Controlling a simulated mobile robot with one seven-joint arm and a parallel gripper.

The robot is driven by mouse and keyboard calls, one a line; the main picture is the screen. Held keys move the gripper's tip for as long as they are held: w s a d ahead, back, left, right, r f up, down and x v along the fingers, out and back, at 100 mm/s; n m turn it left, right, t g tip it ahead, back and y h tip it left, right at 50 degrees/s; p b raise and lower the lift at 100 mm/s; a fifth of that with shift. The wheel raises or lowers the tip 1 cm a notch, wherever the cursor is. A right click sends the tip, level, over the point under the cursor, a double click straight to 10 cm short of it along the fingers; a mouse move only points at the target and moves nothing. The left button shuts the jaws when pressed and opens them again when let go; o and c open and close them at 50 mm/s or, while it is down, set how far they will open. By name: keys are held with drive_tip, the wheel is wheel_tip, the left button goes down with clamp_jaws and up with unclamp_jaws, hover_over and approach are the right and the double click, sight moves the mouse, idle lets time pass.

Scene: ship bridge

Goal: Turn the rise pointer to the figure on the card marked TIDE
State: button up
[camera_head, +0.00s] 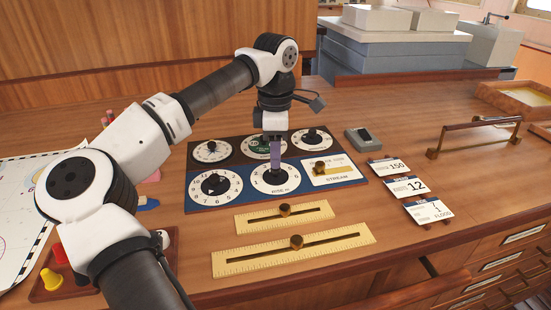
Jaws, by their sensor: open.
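The rise dial (258,184) is a white disc labelled RISE on the lower blue part of the panel, in the middle. Its pointer is mostly hidden by my gripper (276,168), which points down over the dial's centre with open jaws. I cannot tell whether the jaws stand around the pointer knob or above it. Three cards stand to the right: one reads 150 (390,166), one reads 12 (408,187), and the nearest (429,210) reads 1 with a word like FLOOD. Their small headings are too small to read, so I cannot tell which is marked TIDE.
An hour dial (214,190) is left of the rise dial, and a STREAM plate with a brass knob (320,167) is right. Several dials line the dark upper row. Two brass slide rules (250,262) lie in front. A grey box (362,139) and brass rail (478,127) stand right.

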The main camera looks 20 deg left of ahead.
sight(276, 171)
drive_tip(key=shift+f, duration=1.65)
clamp_jaws()
